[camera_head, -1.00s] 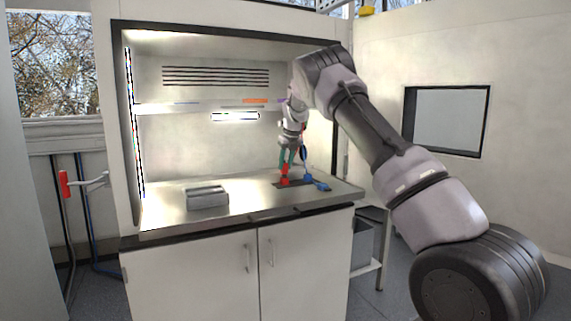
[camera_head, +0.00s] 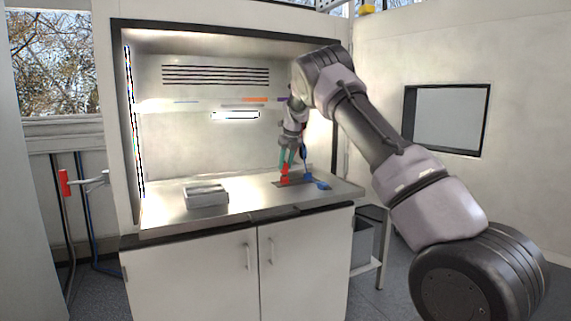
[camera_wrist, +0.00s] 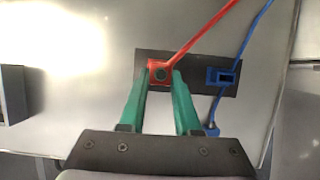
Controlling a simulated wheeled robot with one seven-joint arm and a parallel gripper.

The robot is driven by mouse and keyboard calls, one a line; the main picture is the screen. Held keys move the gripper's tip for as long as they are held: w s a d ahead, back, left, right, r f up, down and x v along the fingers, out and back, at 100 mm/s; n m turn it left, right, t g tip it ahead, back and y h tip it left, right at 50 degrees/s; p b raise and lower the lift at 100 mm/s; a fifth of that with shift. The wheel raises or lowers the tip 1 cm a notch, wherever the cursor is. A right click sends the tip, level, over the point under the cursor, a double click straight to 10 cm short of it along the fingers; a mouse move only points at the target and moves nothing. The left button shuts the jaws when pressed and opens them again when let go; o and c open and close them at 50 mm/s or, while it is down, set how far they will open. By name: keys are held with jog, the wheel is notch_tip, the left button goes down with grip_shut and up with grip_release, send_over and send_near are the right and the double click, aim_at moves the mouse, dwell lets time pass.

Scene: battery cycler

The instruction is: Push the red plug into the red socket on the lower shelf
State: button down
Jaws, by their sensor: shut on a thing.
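My gripper (camera_wrist: 159,84) has green fingers, shut on the red plug (camera_wrist: 160,66), and points down at the worktop. In the wrist view the red plug sits between the fingertips over the dark plate (camera_wrist: 146,57), and a red cable runs from it to the upper right. In the head view the red plug (camera_head: 285,169) is upright below the fingers (camera_head: 288,158), over the red socket (camera_head: 282,182). Plug and socket overlap in view, so I cannot tell how deep the plug sits. The blue socket (camera_wrist: 224,77) is on the same plate, to the right.
A blue connector with cable (camera_head: 318,183) lies right of the plate; its cable (camera_wrist: 249,36) passes the blue socket. A grey box (camera_head: 206,196) stands on the worktop to the left. A narrow upper shelf (camera_head: 200,105) crosses the cabinet behind. The worktop between box and plate is clear.

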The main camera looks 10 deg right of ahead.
jog(key=shift+f, duration=0.5)
jog(key=c, duration=0.5)
grip_release()
jog(key=shift+r, duration=0.1)
